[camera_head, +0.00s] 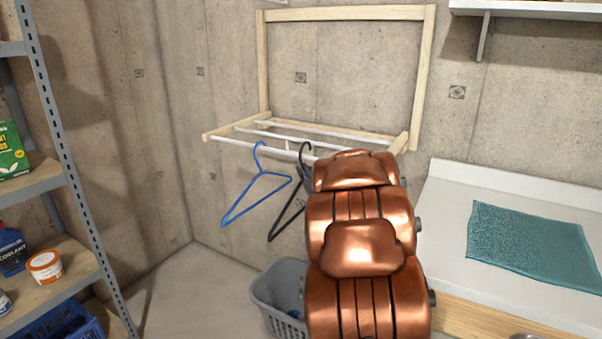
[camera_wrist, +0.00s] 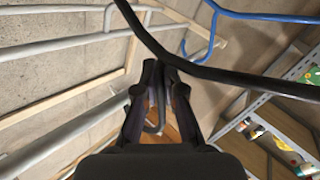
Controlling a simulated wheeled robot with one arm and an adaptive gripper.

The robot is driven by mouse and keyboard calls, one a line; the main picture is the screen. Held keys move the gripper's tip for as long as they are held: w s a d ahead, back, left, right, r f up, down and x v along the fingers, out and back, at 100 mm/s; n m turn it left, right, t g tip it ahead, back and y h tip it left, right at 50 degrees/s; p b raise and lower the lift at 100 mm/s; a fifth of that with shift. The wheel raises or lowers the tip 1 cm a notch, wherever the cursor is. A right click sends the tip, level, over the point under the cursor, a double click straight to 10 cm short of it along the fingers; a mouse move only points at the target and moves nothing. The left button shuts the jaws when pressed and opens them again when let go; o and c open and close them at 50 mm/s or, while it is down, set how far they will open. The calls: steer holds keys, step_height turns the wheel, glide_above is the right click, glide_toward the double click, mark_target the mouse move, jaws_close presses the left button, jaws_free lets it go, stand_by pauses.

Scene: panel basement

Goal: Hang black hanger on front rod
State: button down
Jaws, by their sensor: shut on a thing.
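The black hanger (camera_head: 287,213) is in front of the wooden wall rack, with its hook up at the height of the white front rod (camera_head: 231,143). I cannot tell whether the hook rests on the rod. My arm covers the hanger's right part. In the wrist view, the black hanger (camera_wrist: 226,75) runs as a dark bar across the fingertips. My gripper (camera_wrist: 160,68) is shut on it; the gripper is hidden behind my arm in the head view. A blue hanger (camera_head: 229,206) hangs from the front rod just left of the black one.
The rack's wooden frame (camera_head: 262,62) is on the concrete wall. A grey laundry basket (camera_head: 270,299) stands below. A metal shelf (camera_head: 58,120) is at left, a counter (camera_head: 450,200) with a teal cloth (camera_head: 530,240) at right. The rod's left end is free.

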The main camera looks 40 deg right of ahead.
steer(key=shift+w+d, duration=0.25)
steer(key=shift+d, duration=0.6)
steer(key=shift+f+b, duration=0.65)
steer(key=shift+f, duration=0.95)
steer(key=c, duration=1.2)
jaws_free()
steer(key=v, duration=1.2)
